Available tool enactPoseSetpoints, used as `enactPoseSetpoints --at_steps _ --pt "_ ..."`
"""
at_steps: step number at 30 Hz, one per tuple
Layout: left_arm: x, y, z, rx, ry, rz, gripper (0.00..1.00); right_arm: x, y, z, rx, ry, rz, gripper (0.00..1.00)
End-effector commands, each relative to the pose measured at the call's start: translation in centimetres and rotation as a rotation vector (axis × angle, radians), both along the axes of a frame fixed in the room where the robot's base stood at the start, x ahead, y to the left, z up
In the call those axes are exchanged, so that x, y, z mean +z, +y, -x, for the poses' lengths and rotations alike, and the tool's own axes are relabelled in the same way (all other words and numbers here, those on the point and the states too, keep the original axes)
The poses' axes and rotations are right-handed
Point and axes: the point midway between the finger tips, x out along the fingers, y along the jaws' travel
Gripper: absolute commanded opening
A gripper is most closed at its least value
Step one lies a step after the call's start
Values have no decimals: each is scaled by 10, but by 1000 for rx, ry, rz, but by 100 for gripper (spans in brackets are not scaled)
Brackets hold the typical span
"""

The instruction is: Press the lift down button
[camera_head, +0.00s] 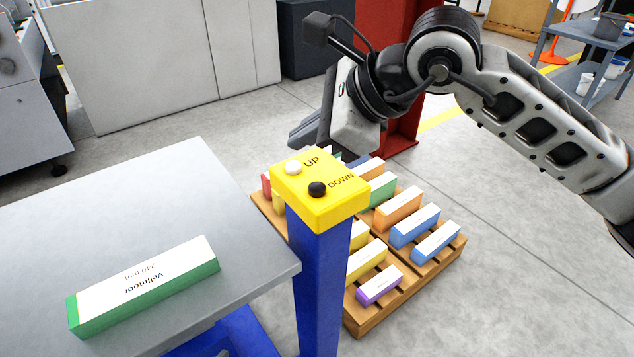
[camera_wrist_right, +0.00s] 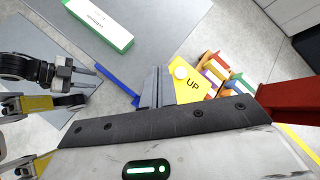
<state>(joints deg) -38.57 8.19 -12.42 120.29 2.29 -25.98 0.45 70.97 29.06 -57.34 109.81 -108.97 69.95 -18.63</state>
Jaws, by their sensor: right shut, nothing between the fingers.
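The yellow control box (camera_head: 322,208) sits on top of a blue post. Its black DOWN button (camera_head: 317,189) is on the top face, nearer to me than the white UP button (camera_head: 293,167). My right gripper (camera_head: 303,133) is shut and empty, beyond the box in the head view and apart from the DOWN button. In the right wrist view, its closed fingers (camera_wrist_right: 157,88) overlap the yellow box (camera_wrist_right: 186,88). The white button (camera_wrist_right: 181,72) shows there, while the black button is hidden. My left gripper (camera_wrist_right: 88,78) shows only in the wrist view, with its fingers apart.
A grey table (camera_head: 150,195) left of the post holds a green-and-white carton (camera_head: 145,285). A wooden pallet (camera_head: 360,322) with several coloured cartons stands on the floor behind and right of the post. A red column (camera_head: 402,130) rises behind my right arm.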

Motion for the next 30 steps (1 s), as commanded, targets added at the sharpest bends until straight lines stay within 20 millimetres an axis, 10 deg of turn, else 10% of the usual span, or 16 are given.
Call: enactPoseSetpoints --at_steps 17,30 --pt "-2 0 0 -3 2 -3 34 16 -24 -23 -66 -129 137 0" --pt "-9 -1 -1 0 -6 15 34 -23 -24 -22 -65 -126 137 0"
